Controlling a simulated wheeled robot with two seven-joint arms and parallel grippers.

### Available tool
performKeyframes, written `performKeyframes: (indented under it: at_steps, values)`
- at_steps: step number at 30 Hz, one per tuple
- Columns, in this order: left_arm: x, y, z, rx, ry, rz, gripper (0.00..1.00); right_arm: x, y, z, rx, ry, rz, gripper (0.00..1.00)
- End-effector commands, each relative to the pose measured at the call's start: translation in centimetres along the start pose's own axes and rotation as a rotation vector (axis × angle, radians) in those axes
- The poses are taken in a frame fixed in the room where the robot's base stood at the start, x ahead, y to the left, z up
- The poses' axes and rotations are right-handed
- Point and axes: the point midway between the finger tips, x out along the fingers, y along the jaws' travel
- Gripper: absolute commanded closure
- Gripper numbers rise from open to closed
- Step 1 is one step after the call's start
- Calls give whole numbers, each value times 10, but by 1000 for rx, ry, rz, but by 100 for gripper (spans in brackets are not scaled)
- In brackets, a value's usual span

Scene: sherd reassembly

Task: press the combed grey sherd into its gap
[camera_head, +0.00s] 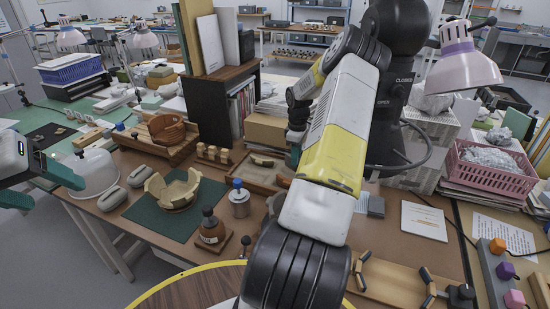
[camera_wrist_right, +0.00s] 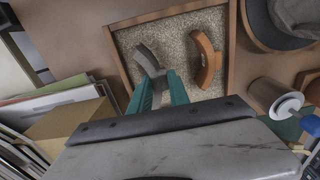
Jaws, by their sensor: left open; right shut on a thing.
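The grey sherd (camera_wrist_right: 148,58) is a curved dark piece over the sand tray (camera_wrist_right: 121,60) in the right wrist view; its combing is too small to make out. My right gripper (camera_wrist_right: 162,76) has its teal fingertips closed on the sherd's near end. I cannot tell whether the sherd still touches the sand. In the head view my right arm hides it. The partly rebuilt tan bowl (camera_head: 174,192), with gaps in its uneven rim, stands on the green mat (camera_head: 150,222). My left gripper (camera_head: 42,186) is open and empty at the left edge, away from the bowl.
An orange-brown sherd (camera_wrist_right: 207,61) lies in the sand right of the grey one. A glass dome (camera_head: 92,172) and grey rounded blocks (camera_head: 112,198) are left of the mat.

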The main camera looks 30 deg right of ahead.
Motion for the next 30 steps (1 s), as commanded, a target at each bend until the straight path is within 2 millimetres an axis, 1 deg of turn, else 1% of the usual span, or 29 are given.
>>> performKeyframes:
  at_steps: [19,23,30]
  values:
    - [0,0,0,0,0,0,33,-39,1,0,1,0,2,100]
    - [0,0,0,0,0,0,33,-43,1,0,1,0,1,100]
    - [0,0,0,0,0,0,33,-44,1,0,1,0,0,100]
